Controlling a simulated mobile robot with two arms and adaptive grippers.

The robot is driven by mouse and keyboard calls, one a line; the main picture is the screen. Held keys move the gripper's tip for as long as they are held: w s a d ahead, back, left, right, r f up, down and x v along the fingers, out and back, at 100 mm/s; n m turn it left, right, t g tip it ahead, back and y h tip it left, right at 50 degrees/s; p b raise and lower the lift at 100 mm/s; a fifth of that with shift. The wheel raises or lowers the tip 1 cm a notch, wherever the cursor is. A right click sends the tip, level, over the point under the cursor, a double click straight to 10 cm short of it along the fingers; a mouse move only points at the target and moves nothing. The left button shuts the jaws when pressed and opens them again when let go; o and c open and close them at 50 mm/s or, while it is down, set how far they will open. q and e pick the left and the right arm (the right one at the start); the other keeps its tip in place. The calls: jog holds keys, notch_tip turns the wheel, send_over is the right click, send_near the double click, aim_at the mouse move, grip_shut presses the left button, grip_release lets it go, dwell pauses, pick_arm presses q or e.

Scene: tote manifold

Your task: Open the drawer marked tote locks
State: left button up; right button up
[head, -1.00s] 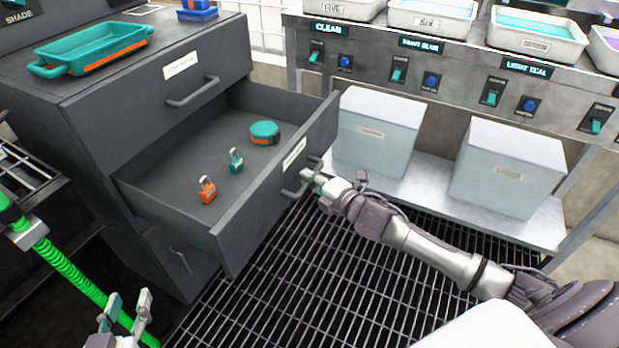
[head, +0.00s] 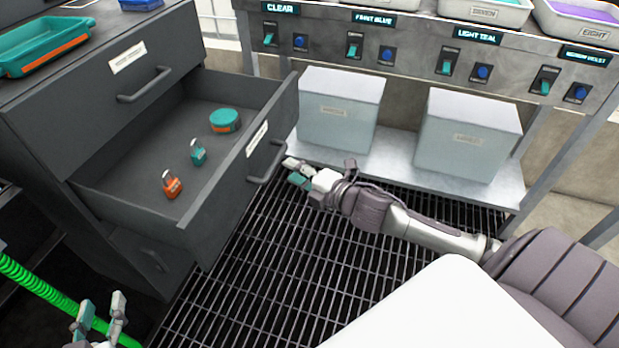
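The grey drawer (head: 226,202) in the dark cabinet stands pulled open. It has a white label (head: 257,138), too small to read, and a bar handle (head: 266,163). Inside lie an orange padlock (head: 172,185), a teal padlock (head: 198,153) and a round teal and orange item (head: 225,121). My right gripper (head: 293,172) is just right of the handle, its fingers spread, apart from the handle and empty. My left gripper (head: 101,312) is at the bottom left, fingers apart and empty.
A closed drawer (head: 130,95) sits above, with a teal tray (head: 45,45) on the cabinet top. Two lidded bins (head: 340,110) (head: 468,135) stand on a low shelf (head: 400,165) at right, below a switch panel. The grated floor (head: 290,260) is clear. A green hose (head: 40,288) runs at lower left.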

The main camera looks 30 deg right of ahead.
jog(key=shift+v, duration=2.5)
